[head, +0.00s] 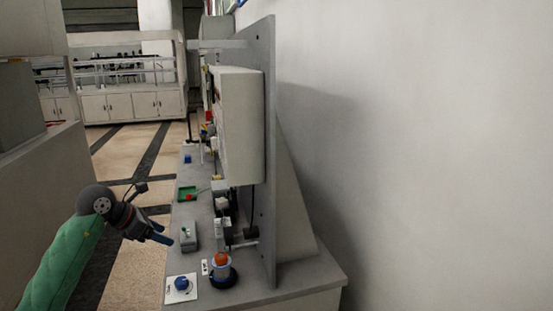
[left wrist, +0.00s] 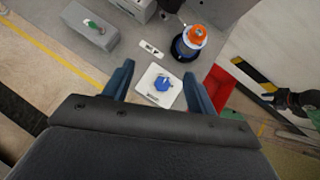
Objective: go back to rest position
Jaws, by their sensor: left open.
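My left gripper (head: 158,234) is at the near left end of the grey bench (head: 185,213) in the head view, with its green-sleeved arm coming from the lower left. Its two blue fingers are apart with nothing held between them. In the left wrist view the left gripper (left wrist: 158,82) points down over a white plate with a blue knob (left wrist: 153,88). That plate also shows on the bench in the head view (head: 173,294). A dark jointed part at the right edge of the left wrist view looks like part of my right arm. Its jaws cannot be made out.
A green tray (head: 187,193) lies farther back. A grey upright panel (head: 263,215) carries a white cabinet (head: 242,125). A wall closes the right.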

